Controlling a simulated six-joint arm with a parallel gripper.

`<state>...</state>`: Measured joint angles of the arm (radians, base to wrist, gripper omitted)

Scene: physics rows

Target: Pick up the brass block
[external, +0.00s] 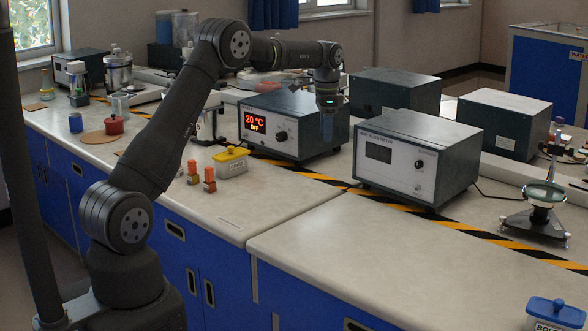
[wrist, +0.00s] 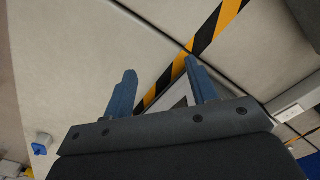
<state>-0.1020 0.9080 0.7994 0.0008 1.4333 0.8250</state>
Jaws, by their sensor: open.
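Two small orange-topped pieces stand near the counter's front edge in the external view. Each has a duller yellow-brown lower part, at the left piece (external: 193,179) and the right piece (external: 209,187). I cannot tell for sure which part is the brass block. My gripper (external: 327,130) hangs fingers down in front of the heater box with the red display, well to the right of these pieces and above the counter. In the wrist view its two blue-grey fingers (wrist: 161,68) are apart with nothing held between them. No brass block shows in the wrist view.
A red pot (external: 114,126) is at the left.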

